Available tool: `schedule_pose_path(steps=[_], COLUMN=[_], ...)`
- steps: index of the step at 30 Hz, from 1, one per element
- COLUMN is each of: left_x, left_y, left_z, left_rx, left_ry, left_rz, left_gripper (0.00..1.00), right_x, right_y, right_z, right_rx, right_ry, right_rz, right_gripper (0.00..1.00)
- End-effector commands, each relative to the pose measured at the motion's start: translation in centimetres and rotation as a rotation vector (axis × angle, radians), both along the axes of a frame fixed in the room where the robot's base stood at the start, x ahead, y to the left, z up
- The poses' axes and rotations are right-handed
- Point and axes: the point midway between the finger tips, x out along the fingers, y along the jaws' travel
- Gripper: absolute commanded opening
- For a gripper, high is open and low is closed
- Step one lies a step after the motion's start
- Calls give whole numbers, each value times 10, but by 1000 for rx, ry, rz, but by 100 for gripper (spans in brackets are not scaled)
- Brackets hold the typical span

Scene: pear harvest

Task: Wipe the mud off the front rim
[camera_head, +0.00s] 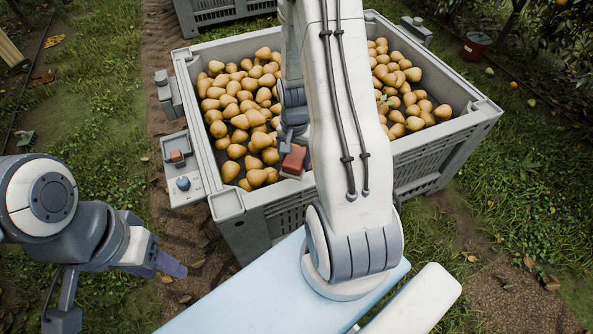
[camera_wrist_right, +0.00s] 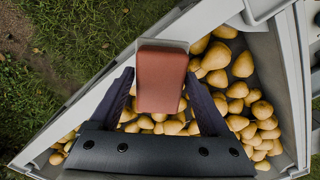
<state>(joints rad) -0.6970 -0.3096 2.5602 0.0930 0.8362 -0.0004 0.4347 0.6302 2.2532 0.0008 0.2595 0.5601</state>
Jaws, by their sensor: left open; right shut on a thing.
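A grey crate (camera_head: 196,120) full of pears stands in front of me. Its front rim (camera_head: 266,192) runs from the near left corner toward the right, partly hidden behind my right arm. My right gripper (camera_head: 293,150) is shut on a reddish-brown block (camera_head: 294,160), which is at the inner side of the front rim. In the right wrist view the block (camera_wrist_right: 161,80) sits between the two fingers and overlaps the rim (camera_wrist_right: 98,92); contact cannot be told. No mud shows clearly on the visible rim. My left gripper (camera_head: 170,266) is open and empty, low at the left.
Pears (camera_head: 240,90) fill the crate close below the block. A red bucket (camera_head: 475,46) stands at the far right on grass.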

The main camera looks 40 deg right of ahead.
Motion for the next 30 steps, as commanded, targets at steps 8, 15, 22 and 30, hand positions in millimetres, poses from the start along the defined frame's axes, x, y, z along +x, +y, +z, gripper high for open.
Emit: schedule_pose_path(steps=[8,15,22,30], left_x=[0,0,0,0], left_y=[0,0,0,0], left_z=[-15,-36,-56,-80], left_rx=[-1,-1,-1,-1], left_ry=[-1,-1,-1,-1], left_rz=[0,0,0,0], left_gripper=[50,50,50,50], right_x=[-2,-3,-3,-4], right_y=[-6,-7,-8,-9], right_z=[-15,-37,-58,-83], right_rx=[0,0,0,0], right_ry=[-1,-1,-1,0], right_rz=[-50,-49,-50,-52], right_gripper=[36,36,36,36])
